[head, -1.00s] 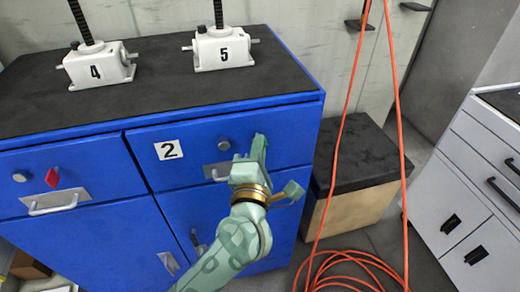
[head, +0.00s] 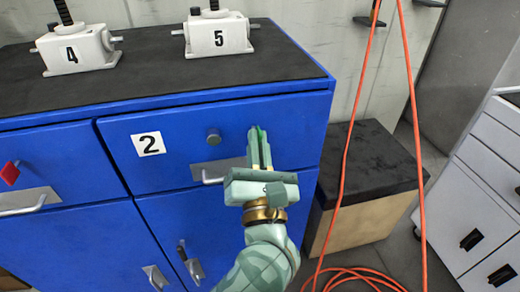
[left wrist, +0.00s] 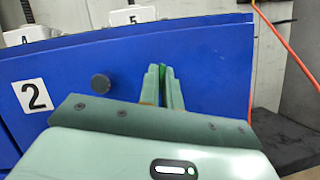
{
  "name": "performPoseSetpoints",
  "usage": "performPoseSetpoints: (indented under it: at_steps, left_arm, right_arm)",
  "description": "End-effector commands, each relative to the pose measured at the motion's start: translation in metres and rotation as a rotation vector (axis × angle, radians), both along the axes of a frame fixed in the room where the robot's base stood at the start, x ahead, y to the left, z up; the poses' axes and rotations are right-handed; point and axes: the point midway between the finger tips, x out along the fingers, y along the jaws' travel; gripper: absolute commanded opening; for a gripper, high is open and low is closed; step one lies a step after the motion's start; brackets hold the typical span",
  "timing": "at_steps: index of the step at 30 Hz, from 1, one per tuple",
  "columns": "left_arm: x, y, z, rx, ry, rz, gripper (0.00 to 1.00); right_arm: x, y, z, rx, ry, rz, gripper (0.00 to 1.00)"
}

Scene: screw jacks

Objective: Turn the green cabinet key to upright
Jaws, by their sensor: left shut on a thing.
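My left gripper (head: 259,138) points at the front of the drawer labelled 2 on the blue cabinet (head: 110,200). It also shows in the left wrist view (left wrist: 163,73), with its fingers close together. They are shut on the green key (left wrist: 162,70), of which only a thin bright green sliver shows between the fingertips. The fingers hide the rest, so I cannot tell how the key is turned. My right gripper is not in view.
A round grey knob (head: 213,137) and a drawer handle (head: 210,178) are left of the fingers. A red diamond-shaped key (head: 10,173) is on the left drawer. White jacks (head: 218,35) stand on top. Orange cable (head: 350,140) hangs at right.

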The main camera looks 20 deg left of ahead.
Motion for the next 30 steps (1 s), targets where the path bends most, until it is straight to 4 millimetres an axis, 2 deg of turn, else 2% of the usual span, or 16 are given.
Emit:
performPoseSetpoints:
  at_steps: [1,15,30]
  left_arm:
    - [0.002,0.0,-0.007,-0.034,-0.014,0.001,0.0]
    - [0.002,-0.002,-0.004,-0.265,-0.171,0.0,0.0]
    - [0.002,-0.002,-0.002,-0.309,-0.201,-0.001,0.0]
  right_arm:
    - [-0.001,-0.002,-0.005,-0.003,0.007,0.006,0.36]
    - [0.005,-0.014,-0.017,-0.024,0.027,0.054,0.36]
    - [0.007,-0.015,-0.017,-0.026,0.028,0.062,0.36]
